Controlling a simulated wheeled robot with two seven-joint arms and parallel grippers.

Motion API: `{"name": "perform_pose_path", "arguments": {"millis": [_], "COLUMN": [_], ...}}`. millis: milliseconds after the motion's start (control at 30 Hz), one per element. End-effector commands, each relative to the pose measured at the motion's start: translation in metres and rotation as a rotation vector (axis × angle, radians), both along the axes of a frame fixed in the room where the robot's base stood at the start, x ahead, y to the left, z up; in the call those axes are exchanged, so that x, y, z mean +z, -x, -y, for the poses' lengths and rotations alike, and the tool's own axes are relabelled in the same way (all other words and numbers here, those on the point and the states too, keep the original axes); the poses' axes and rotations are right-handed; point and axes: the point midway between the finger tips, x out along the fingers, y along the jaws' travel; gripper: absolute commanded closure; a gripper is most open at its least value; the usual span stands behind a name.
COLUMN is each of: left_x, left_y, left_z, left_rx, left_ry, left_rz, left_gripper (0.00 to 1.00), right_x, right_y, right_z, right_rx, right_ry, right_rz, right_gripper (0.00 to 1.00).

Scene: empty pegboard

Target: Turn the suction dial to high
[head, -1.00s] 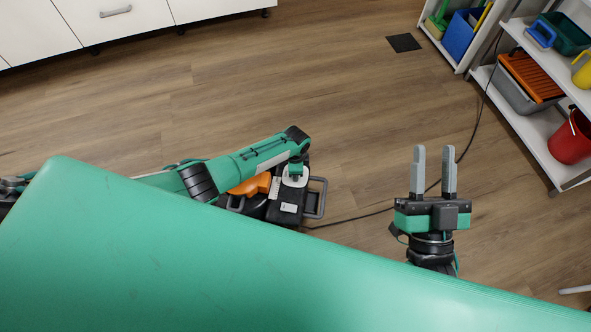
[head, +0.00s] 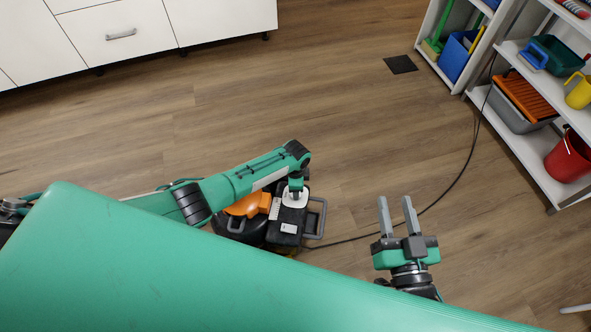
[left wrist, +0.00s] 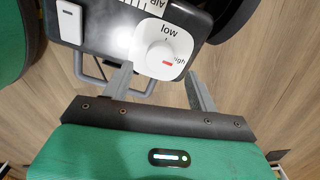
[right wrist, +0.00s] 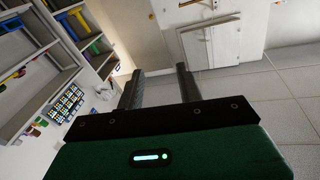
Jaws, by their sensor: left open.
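The vacuum (head: 288,226) stands on the floor, dark with an orange part, partly hidden by my left arm. My right gripper (head: 395,202) is open and empty, above the floor right of the vacuum.
A black cord (head: 440,198) runs from the vacuum to the shelves (head: 519,125) at right, which hold bins and a red bucket (head: 569,157). White cabinets (head: 110,30) stand at the back left.

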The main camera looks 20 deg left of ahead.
Motion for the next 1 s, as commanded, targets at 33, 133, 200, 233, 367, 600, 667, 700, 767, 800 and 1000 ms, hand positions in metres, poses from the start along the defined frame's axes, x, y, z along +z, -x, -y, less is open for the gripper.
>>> {"name": "perform_pose_path", "arguments": {"millis": [33, 133, 200, 233, 367, 600, 667, 700, 767, 800, 1000], "left_x": [0.008, 0.019, 0.027, 0.031, 0.047, 0.076, 0.082, 0.085, 0.089, 0.091, 0.095], "left_y": [0.000, 0.000, 0.000, 0.000, 0.000, 0.000, 0.000, 0.000, 0.000, 0.000, 0.001], "left_z": [0.000, 0.000, -0.001, -0.001, 0.000, -0.001, 0.000, 0.000, 0.000, 0.000, 0.000], "left_rx": [-0.001, -0.001, -0.001, -0.001, 0.000, -0.001, -0.001, -0.001, -0.001, -0.001, 0.000], "left_ry": [0.000, 0.000, -0.001, 0.000, 0.000, 0.000, 0.000, 0.000, 0.000, 0.000, -0.001], "left_rz": [0.000, 0.001, 0.000, 0.000, 0.000, 0.000, 0.000, -0.001, -0.001, -0.001, -0.001], "left_gripper": [0.41, 0.41, 0.41, 0.41, 0.41, 0.41, 0.41, 0.41, 0.41, 0.41, 0.41], "right_x": [-0.008, -0.029, -0.041, -0.046, -0.065, -0.068, -0.070, -0.070, -0.071, -0.071, -0.073], "right_y": [0.005, 0.014, 0.021, 0.024, 0.037, 0.036, 0.036, 0.036, 0.037, 0.037, 0.038], "right_z": [-0.003, -0.008, -0.009, -0.010, -0.011, 0.007, 0.011, 0.013, 0.016, 0.017, 0.020], "right_rx": [0.011, 0.034, 0.047, 0.053, 0.075, 0.059, 0.055, 0.054, 0.052, 0.050, 0.048], "right_ry": [0.013, 0.040, 0.060, 0.069, 0.108, 0.190, 0.205, 0.213, 0.223, 0.228, 0.239], "right_rz": [-0.054, -0.164, -0.233, -0.262, -0.383, -0.509, -0.536, -0.549, -0.567, -0.578, -0.599], "right_gripper": [0.64, 0.64, 0.64, 0.64, 0.64, 0.64, 0.64, 0.64, 0.64, 0.64, 0.64]}}
